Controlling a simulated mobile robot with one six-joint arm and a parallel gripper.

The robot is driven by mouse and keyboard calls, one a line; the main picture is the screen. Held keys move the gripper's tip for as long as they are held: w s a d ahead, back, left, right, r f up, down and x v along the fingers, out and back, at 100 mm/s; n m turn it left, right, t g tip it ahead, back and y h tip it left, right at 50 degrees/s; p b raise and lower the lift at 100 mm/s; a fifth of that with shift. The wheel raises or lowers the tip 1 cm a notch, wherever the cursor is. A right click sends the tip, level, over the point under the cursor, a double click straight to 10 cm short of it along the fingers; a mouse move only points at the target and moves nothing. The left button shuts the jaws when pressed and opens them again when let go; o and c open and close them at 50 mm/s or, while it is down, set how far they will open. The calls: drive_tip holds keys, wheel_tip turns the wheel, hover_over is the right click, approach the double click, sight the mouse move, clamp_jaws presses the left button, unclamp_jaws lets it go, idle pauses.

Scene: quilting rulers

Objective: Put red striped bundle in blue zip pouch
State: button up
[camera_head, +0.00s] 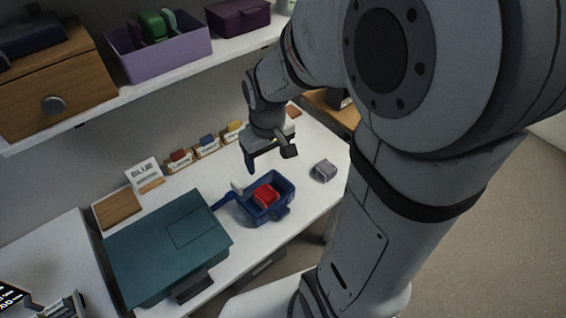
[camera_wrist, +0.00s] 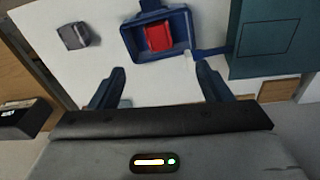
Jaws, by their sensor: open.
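The red bundle (camera_head: 266,194) lies inside the open blue pouch (camera_head: 286,187), within its walls; stripes are too small to make out. In the wrist view the red bundle (camera_wrist: 158,37) sits in the middle of the blue pouch (camera_wrist: 133,40), at the top of the picture. My gripper (camera_head: 268,164) is above the table, behind and over the pouch in the head view. In the wrist view my gripper (camera_wrist: 160,82) has its two fingers wide apart with nothing between them, and the pouch lies beyond the fingertips.
A grey bundle (camera_head: 323,170) lies right of the pouch. A teal box (camera_head: 165,245) stands close on its left. Several small labelled cards with coloured samples line the wall, beside a "BLUE" sign (camera_head: 144,172). A shelf above holds a purple bin (camera_head: 180,58) and wooden drawer (camera_head: 60,95).

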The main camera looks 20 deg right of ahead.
drive_tip(key=s+r+m+t, duration=0.1)
drive_tip(key=s+r+m, duration=0.1)
drive_tip(key=s+r, duration=0.6)
drive_tip(key=shift+s+d+m+t, duration=0.3)
drive_tip(key=shift+s+d, duration=0.1)
drive_tip(key=shift+s, duration=0.35)
